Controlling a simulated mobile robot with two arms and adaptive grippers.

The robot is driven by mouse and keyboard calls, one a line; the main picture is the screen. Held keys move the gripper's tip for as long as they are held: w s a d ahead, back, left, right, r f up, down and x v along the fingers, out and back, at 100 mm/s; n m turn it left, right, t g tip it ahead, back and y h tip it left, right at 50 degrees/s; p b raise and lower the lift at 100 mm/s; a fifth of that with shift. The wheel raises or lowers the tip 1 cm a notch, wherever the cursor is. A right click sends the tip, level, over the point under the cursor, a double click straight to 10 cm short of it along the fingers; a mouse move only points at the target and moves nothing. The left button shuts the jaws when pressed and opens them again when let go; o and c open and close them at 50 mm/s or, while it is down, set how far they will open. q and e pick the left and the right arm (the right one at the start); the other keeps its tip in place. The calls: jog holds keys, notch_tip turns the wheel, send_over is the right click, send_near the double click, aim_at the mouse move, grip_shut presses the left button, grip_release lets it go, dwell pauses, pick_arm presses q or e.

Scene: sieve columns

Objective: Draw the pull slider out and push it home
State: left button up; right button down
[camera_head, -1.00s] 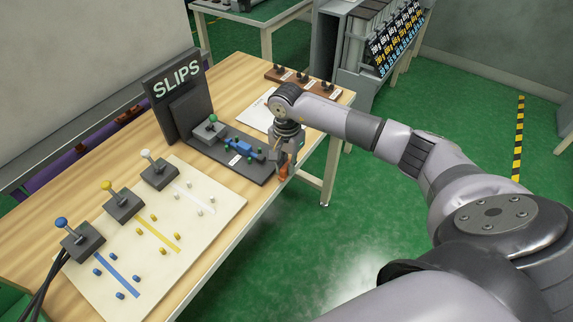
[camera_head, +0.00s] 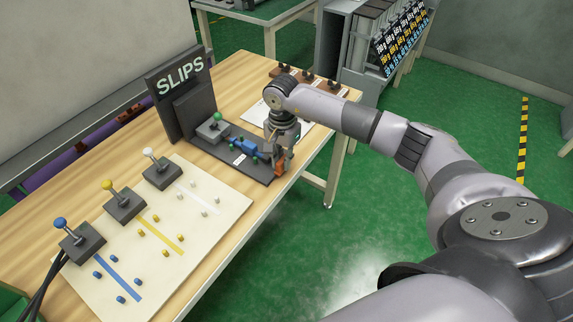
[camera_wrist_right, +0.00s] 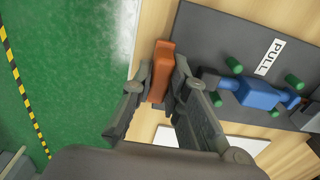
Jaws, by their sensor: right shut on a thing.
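The pull slider sits on a dark board beside a "PULL" label (camera_wrist_right: 270,57). Its blue block (camera_head: 244,146) lies between green pegs, and the block also shows in the right wrist view (camera_wrist_right: 259,95). An orange handle (camera_wrist_right: 160,72) is at the near end of the board, also seen in the head view (camera_head: 280,168). My right gripper (camera_wrist_right: 155,85) is shut on the orange handle, at the board's edge. A finger hides where the handle meets the blue rod. My left gripper is not in view.
A black "SLIPS" holder (camera_head: 182,95) stands behind the board (camera_head: 222,152). A cream panel (camera_head: 205,225) with blue, yellow and white levers lies to the left. A brown rack (camera_head: 300,80) is at the table's far end. Green floor is open right of the table.

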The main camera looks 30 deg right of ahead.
jog(key=shift+s+d, duration=0.1)
jog(key=shift+s, duration=0.1)
jog(key=c, duration=1.6)
grip_release()
jog(key=shift+s, duration=0.1)
jog(key=shift+o, duration=0.2)
notch_tip(320, 180, up, 12)
jog(key=shift+o, duration=0.5)
